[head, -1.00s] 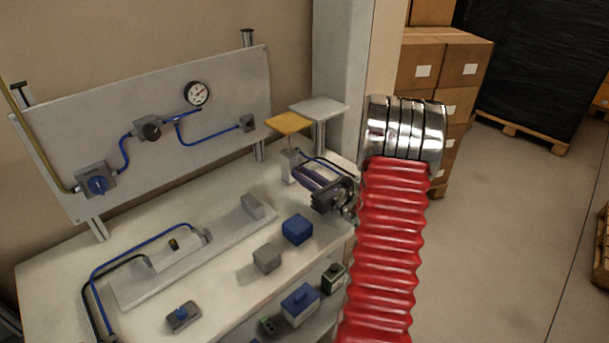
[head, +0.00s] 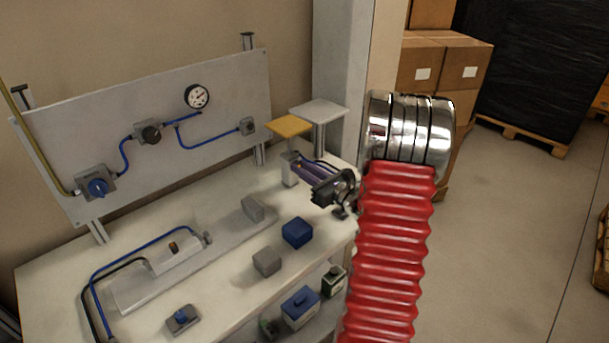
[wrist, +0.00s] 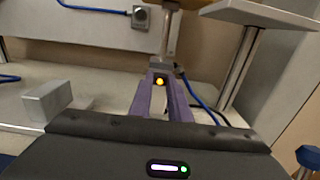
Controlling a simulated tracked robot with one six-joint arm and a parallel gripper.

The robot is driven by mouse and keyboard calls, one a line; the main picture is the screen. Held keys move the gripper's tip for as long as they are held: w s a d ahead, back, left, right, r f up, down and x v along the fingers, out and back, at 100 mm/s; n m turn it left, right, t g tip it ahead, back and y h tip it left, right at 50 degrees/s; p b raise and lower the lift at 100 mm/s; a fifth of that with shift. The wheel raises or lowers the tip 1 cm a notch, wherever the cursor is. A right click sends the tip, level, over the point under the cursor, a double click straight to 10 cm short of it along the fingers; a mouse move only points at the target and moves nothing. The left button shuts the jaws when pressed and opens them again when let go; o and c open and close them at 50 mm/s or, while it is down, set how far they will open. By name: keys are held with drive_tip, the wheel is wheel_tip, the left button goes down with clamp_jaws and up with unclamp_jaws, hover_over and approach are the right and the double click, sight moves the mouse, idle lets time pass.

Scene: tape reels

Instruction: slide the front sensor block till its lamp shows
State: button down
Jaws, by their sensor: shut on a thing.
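My gripper (head: 298,165) reaches across the right end of the bench with its purple fingers pointing to the back left. In the wrist view the fingers (wrist: 162,98) are closed around a small grey block, the sensor block (wrist: 160,63), at their tips. A round amber spot, bright like a lit lamp, shows on its near face between the fingers. In the head view the sensor block (head: 290,170) stands small and upright below the yellow plate (head: 289,127). The fingers hide part of it, and its lamp cannot be made out there.
A grey plate on a post (head: 319,110) stands close behind my gripper. A sloping panel with a gauge (head: 197,96) lies left. A blue block (head: 297,232) and grey block (head: 266,262) sit on the bench front. A cable runs right of the fingers.

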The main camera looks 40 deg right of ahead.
drive_tip(key=shift+r, duration=0.15)
drive_tip(key=c, duration=1.6)
unclamp_jaws()
drive_tip(key=shift+c, duration=0.2)
drive_tip(key=s, duration=1.4)
drive_tip(key=shift+d, duration=0.2)
drive_tip(key=shift+w, duration=0.1)
